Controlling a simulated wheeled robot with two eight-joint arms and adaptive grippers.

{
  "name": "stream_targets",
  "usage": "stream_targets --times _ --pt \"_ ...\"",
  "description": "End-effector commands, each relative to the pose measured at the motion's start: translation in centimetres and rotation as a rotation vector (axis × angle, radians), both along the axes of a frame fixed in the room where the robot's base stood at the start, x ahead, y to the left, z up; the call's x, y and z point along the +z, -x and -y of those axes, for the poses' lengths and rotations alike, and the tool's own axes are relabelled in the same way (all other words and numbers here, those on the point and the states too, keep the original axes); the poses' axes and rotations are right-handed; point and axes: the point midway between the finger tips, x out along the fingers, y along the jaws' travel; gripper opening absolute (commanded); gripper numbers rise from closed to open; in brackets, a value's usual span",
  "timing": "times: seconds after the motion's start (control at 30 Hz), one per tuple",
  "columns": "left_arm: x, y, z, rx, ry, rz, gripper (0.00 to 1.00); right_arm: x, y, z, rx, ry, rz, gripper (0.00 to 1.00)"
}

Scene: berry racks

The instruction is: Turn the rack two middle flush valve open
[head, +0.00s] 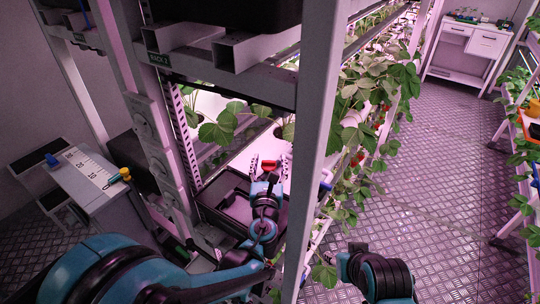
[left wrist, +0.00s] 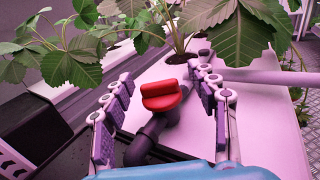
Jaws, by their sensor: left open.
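The flush valve has a red handle (head: 268,165), deep in the rack labelled RACK 2. In the left wrist view the red handle (left wrist: 161,95) sits on a dark pipe fitting (left wrist: 150,138). My left gripper (head: 269,160) is at the valve. In the left wrist view my left gripper (left wrist: 165,78) is open, with the handle between its two spread fingers and a visible gap on each side. Part of my right arm shows at the bottom right of the head view.
A white rack post (head: 308,150) stands just right of my left gripper. A dark tray (head: 225,207) lies beside the valve. Strawberry leaves (left wrist: 70,65) hang above it, over a white growing channel (left wrist: 195,120). The aisle floor (head: 450,170) is clear.

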Motion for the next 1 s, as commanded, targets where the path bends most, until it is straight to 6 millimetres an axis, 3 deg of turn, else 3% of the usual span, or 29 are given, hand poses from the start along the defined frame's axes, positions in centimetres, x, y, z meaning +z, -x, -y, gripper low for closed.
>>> stream_targets --times 0.23,0.6,0.8,1.0 --pt "-0.1 -3.5 0.1 0.002 0.003 -0.001 0.59 -0.9 0.0 0.0 0.000 0.000 0.000 0.40" --pt "0.0 -4.2 0.2 0.001 0.004 -0.001 0.59 -1.0 0.0 0.0 0.000 0.000 0.000 0.40" --pt "0.0 -4.2 0.2 0.001 0.004 -0.001 0.06 -1.0 0.0 0.0 0.000 0.000 0.000 0.40" --pt "0.0 -4.2 0.2 0.002 0.005 -0.001 0.02 -1.0 0.0 0.0 0.000 0.000 0.000 0.40"
